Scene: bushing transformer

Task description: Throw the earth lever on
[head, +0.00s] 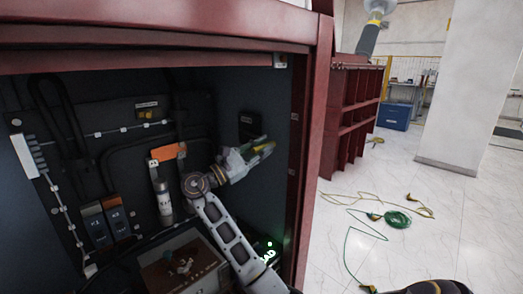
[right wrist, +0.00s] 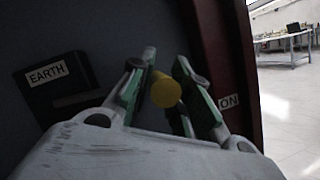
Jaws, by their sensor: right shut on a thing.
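The earth lever ends in a round yellow knob (right wrist: 165,90), which sits between the green-padded fingers of my right gripper (right wrist: 166,72) in the right wrist view. A dark block with an EARTH label (right wrist: 47,73) is left of the fingers there, and an ON label (right wrist: 229,101) is to their right. In the head view my right gripper (head: 258,150) reaches into the cabinet near its right inner wall, below a dark labelled block (head: 250,124). It is shut on the lever. The lever's shaft and pivot are mostly hidden. My left gripper is not in view.
The red cabinet frame (head: 318,130) stands close to the right of my arm. Inside are an orange tag (head: 168,152), a white cylinder (head: 163,197) and two dark switches (head: 107,223). Cables (head: 397,219) lie on the floor outside.

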